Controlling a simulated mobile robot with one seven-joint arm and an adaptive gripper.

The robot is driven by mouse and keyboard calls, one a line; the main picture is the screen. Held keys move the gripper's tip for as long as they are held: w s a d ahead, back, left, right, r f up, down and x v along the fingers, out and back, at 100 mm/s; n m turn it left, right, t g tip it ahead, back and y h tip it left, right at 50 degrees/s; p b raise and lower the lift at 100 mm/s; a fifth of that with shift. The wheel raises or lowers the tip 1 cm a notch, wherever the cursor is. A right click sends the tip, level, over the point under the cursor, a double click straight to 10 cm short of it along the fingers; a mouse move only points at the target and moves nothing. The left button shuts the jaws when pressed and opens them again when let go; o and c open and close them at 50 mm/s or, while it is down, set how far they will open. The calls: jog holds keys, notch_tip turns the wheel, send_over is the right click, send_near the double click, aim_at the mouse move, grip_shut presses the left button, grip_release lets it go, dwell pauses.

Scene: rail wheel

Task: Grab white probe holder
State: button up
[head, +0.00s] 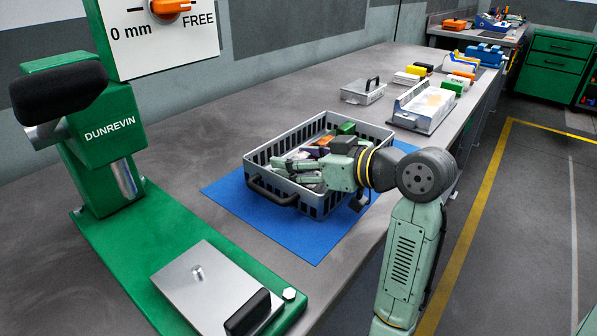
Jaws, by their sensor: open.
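A grey slatted basket (330,202) with a black front handle stands on a blue mat (243,210) on the workbench. Mixed small parts lie in it: green, orange, purple, dark and whitish pieces.
A green DUNREVIN press (110,145) with a steel plate (213,290) stands at the left. A lidded metal box (363,91) and a white tray (425,106) stand behind the basket, with several coloured blocks beyond. The bench between press and mat is clear.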

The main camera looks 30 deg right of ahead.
jog(key=shift+c, duration=0.2)
jog(key=c, duration=1.2)
